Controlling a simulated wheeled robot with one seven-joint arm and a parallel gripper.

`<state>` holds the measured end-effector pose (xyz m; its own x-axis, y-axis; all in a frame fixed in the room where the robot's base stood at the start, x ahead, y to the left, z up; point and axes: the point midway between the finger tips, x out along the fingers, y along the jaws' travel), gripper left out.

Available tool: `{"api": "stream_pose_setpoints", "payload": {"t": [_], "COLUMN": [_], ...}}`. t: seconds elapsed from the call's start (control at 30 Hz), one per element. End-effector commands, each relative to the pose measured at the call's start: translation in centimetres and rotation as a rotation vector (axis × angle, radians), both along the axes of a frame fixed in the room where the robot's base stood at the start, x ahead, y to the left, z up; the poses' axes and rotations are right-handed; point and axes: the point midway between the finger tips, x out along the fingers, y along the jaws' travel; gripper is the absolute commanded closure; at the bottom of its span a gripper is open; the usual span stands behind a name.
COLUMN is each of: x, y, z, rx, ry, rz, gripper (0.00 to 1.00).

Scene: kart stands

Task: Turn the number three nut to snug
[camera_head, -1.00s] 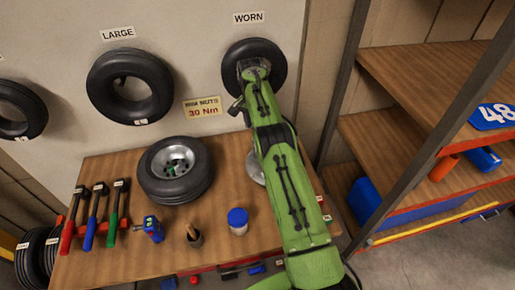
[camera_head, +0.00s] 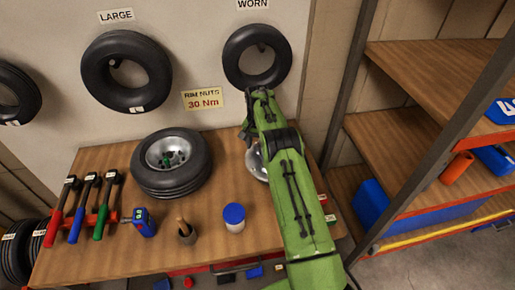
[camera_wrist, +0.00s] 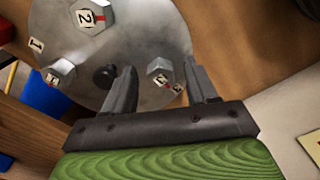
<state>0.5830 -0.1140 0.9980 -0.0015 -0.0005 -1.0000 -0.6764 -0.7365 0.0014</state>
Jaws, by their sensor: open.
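A round metal rim disc (camera_wrist: 140,25) fills the upper part of the wrist view; it shows in the head view (camera_head: 256,164) on the bench, partly hidden by my arm. Hex nuts sit on the disc. The top nut (camera_wrist: 90,20) carries a label 2 and a red mark. Another nut (camera_wrist: 60,72) is at the left edge. A third nut (camera_wrist: 160,68) appears between my fingertips in the picture; its tilted label is hard to read. A dark round knob (camera_wrist: 104,76) lies beside the left finger. My gripper (camera_wrist: 165,80) is open and empty; contact cannot be told.
On the bench (camera_head: 110,255) are a tyre on a rim (camera_head: 172,185), several coloured-handle tools (camera_head: 88,205), a blue device (camera_head: 143,222), a cup (camera_head: 186,232) and a blue-lidded jar (camera_head: 234,218). A sign (camera_head: 203,99) reads 30 Nm. A shelf rack (camera_head: 400,115) stands right.

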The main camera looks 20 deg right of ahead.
Motion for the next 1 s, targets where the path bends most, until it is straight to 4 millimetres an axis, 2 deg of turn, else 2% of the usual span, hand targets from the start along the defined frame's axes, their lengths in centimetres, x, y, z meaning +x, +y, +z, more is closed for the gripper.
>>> {"api": "stream_pose_setpoints", "payload": {"t": [0.1,0.33,0.7,1.0], "x": [-0.01,0.01,0.01,0.05], "y": [-0.04,-0.02,-0.03,0.02], "z": [-0.68,-0.76,-0.72,-0.7], "rx": [-0.001,-0.001,-0.001,0.0], "ry": [-0.001,-0.001,-0.001,-0.001], "rz": [-0.001,0.0,0.0,-0.039], "gripper": [0.43,0.43,0.99,0.99]}}
